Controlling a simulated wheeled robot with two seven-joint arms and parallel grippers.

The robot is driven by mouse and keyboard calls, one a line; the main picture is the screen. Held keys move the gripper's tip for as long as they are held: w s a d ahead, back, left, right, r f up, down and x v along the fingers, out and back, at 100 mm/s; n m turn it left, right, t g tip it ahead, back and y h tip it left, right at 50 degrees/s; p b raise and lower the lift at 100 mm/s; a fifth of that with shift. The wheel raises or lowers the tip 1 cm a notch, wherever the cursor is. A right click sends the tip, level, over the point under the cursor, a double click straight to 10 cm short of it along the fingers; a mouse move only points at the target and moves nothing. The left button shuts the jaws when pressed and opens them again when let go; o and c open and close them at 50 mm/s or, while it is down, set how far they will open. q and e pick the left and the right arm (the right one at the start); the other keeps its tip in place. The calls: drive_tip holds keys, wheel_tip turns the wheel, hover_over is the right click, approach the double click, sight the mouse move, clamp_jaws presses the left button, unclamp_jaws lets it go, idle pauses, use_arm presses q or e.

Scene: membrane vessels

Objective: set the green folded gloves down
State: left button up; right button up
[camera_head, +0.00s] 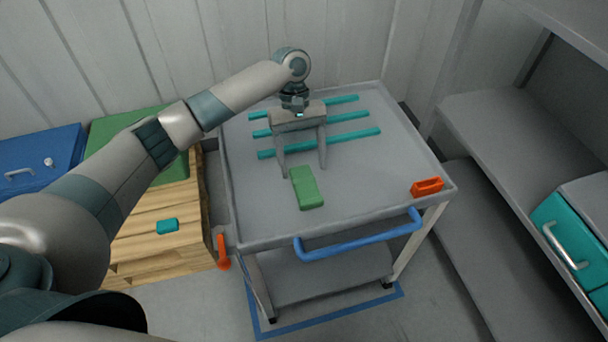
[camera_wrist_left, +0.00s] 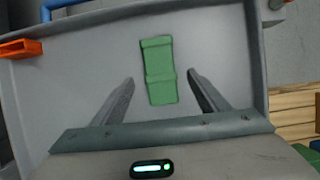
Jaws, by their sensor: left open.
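The green folded gloves (camera_head: 306,188) lie flat on the grey top of the cart (camera_head: 375,175), left of its middle. They also show in the left wrist view (camera_wrist_left: 158,70), beyond and between the two fingers. My left gripper (camera_head: 303,171) is open and empty, its fingers pointing down over the cart top just behind the gloves. In the left wrist view the left gripper (camera_wrist_left: 160,82) has its fingers wide apart, with clear space on both sides of the gloves. My right gripper is not in view.
Several teal strips (camera_head: 345,137) lie at the back of the cart top. An orange object (camera_head: 427,187) sits at its right front corner, above a blue handle (camera_head: 358,238). A wooden crate (camera_head: 150,225) stands left, grey shelving (camera_head: 510,150) right. The front cart top is mostly clear.

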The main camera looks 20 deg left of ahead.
use_arm(q)
drive_tip(key=b+v, duration=0.1)
drive_tip(key=v, duration=0.6)
drive_tip(key=shift+r, duration=0.2)
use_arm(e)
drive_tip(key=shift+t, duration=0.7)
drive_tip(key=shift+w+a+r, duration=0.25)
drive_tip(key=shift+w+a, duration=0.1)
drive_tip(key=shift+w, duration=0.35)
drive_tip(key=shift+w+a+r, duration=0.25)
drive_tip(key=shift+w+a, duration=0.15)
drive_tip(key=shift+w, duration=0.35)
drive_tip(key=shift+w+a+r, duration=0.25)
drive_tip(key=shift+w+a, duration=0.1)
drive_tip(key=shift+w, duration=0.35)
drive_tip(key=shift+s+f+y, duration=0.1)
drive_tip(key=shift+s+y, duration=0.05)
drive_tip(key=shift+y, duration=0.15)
